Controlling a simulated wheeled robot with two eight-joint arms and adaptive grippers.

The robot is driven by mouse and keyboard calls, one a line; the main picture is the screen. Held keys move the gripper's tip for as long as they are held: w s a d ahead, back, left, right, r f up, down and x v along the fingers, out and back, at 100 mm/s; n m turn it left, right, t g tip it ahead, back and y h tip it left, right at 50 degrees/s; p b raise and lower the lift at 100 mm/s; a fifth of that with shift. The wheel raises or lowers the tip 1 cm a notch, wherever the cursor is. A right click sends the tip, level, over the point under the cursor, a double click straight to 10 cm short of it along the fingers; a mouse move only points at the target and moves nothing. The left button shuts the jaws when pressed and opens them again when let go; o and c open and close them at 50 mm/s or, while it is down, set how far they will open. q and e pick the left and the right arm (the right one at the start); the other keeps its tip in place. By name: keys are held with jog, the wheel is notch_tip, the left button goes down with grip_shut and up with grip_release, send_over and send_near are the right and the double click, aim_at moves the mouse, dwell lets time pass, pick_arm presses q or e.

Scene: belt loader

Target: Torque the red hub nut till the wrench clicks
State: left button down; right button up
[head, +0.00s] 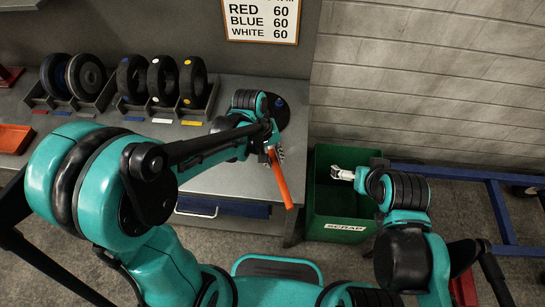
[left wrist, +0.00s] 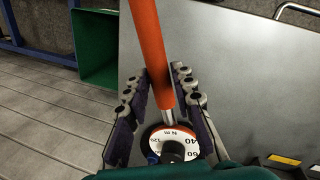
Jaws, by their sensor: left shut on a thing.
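The torque wrench has an orange handle (head: 280,181) that extends toward the bench's front edge. My left gripper (head: 273,146) is shut on the wrench over the right part of the bench. In the left wrist view, the orange handle (left wrist: 150,45) rises between the two fingers, with a metal shaft and a round N m dial (left wrist: 190,137) below. A black round part (head: 283,110) with a blue spot lies on the bench behind the gripper. I cannot make out the red hub nut. My right gripper (head: 343,174) is over the green bin; its jaw state is unclear.
The green scrap bin (head: 328,219) stands right of the bench (head: 235,181). Several wheels (head: 132,77) stand in racks at the back left. A red tray (head: 14,138) is at far left. A blue frame (head: 500,213) stands at right. A sign (head: 262,20) reads 60 for red, blue and white.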

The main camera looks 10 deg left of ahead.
pick_arm(q)
jog(key=shift+a+b+x, duration=0.25)
jog(key=shift+b+x, duration=0.85)
jog(key=shift+x, duration=0.05)
dwell(0.8)
jog(key=shift+s+f, duration=0.1)
dwell(0.4)
jog(key=shift+s+a+m, duration=0.25)
jog(key=shift+a+m, duration=0.25)
jog(key=shift+a, duration=0.4)
jog(key=shift+a, duration=0.1)
jog(key=shift+s+a+m, duration=0.2)
jog(key=shift+a+m, duration=0.3)
jog(key=shift+a, duration=0.3)
jog(key=shift+s+a+m+g, duration=0.15)
jog(key=shift+a+m+g, duration=0.25)
jog(key=shift+a, duration=0.55)
jog(key=shift+a, duration=0.1)
